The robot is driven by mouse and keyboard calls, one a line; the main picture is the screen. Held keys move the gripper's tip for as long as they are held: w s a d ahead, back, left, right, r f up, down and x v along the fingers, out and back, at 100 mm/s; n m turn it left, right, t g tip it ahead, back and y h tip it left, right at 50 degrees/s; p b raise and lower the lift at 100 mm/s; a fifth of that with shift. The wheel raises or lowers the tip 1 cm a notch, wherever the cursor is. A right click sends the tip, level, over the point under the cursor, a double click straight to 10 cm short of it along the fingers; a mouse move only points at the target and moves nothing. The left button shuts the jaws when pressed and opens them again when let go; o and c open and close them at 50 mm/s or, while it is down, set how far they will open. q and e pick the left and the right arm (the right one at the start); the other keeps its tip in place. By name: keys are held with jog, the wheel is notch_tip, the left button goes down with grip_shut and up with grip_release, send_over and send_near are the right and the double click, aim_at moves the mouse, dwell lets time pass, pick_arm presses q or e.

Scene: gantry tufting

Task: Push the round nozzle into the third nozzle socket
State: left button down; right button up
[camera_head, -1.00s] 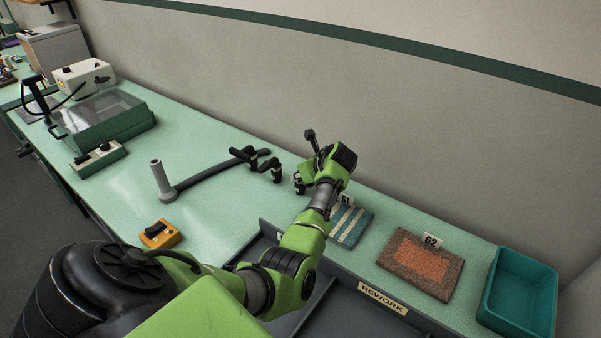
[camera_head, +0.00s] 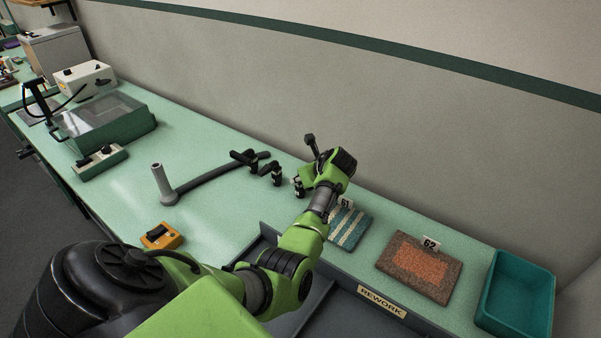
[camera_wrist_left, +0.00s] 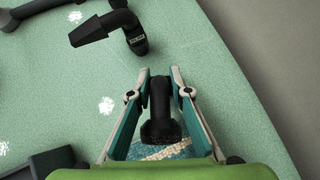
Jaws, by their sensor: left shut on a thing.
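My left gripper (camera_head: 305,183) is low over the green bench, with its fingers partly hidden by the wrist. In the left wrist view the two fingers (camera_wrist_left: 160,92) stand on either side of a short black nozzle (camera_wrist_left: 160,110) and are shut on it. The nozzle's wider dark end faces the palm. Ahead of it lies a black angled fitting (camera_wrist_left: 137,43) with a small label. It also shows in the head view (camera_head: 277,177), just left of the gripper. I cannot tell which part is the third nozzle socket. My right gripper is out of view.
Carpet samples 61 (camera_head: 348,229) and 62 (camera_head: 420,265), a teal bin (camera_head: 515,292) and the rework tray edge (camera_head: 383,302) are at right. An orange switch box (camera_head: 162,237) sits at front.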

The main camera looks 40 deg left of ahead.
pick_arm(q)
jog(key=shift+s+f+p, duration=0.1)
jog(key=shift+f+p, duration=0.05)
jog(key=shift+p, duration=0.3)
dwell(0.3)
jog(key=c, duration=1.8)
grip_release()
jog(key=v, duration=1.2)
jog(key=shift+f, duration=0.1)
